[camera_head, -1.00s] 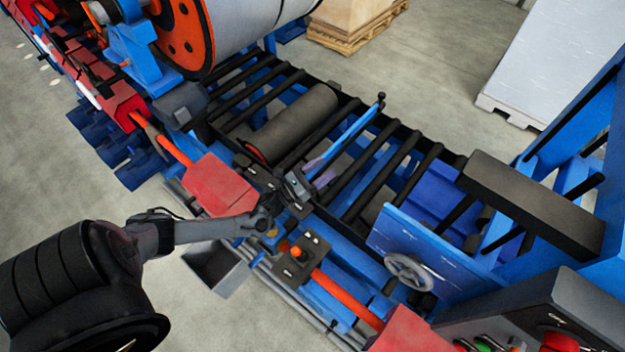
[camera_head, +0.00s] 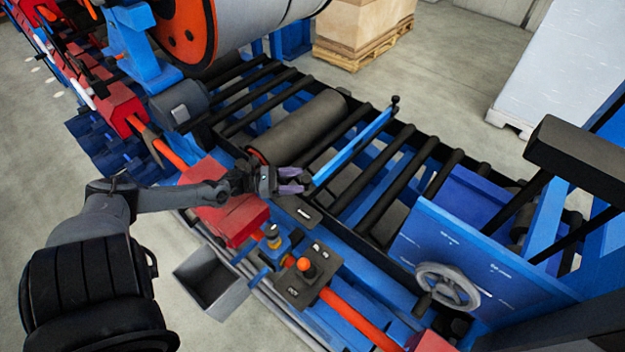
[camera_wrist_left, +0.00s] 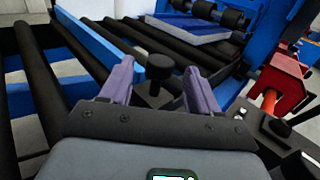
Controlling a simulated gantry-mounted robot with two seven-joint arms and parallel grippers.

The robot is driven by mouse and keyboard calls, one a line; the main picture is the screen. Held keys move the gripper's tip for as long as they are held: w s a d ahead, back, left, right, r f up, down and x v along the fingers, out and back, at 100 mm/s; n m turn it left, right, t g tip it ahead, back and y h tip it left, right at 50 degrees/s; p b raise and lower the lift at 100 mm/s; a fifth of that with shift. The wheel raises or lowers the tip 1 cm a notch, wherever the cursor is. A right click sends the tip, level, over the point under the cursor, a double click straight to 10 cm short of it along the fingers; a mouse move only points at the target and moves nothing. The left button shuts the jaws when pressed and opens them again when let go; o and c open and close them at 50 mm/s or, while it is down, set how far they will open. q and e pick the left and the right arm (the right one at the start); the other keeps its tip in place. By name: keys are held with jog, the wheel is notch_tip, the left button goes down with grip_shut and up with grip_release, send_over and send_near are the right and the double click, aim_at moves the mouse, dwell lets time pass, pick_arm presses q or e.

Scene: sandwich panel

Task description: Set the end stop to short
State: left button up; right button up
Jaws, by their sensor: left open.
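The end stop, a long blue bar (camera_head: 352,148), lies across the black rollers, with a dark upright post at its far end. In the left wrist view the blue bar (camera_wrist_left: 98,45) runs in from the upper left towards a black knob (camera_wrist_left: 160,78) on a dark base. My left gripper (camera_head: 298,181) is at the bar's near end, by the conveyor's near rail. Its purple fingers are open, and in the left wrist view the knob shows between them (camera_wrist_left: 159,85). I cannot tell whether they touch it. No setting marks are readable. My right gripper is not in view.
A dark roll (camera_head: 300,128) lies on the rollers left of the bar. A control box with an orange button (camera_head: 305,266), a red box (camera_head: 228,215) and a grey bin (camera_head: 212,282) are at the near side. A handwheel (camera_head: 447,287) is on the blue panel at right.

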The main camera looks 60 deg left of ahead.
aim_at(312, 188)
pick_arm(q)
jog(key=shift+x, duration=2.95)
jog(key=shift+c, duration=0.2)
jog(key=c, duration=1)
jog(key=shift+d+r, duration=0.1)
jog(key=shift+r, duration=0.05)
grip_shut()
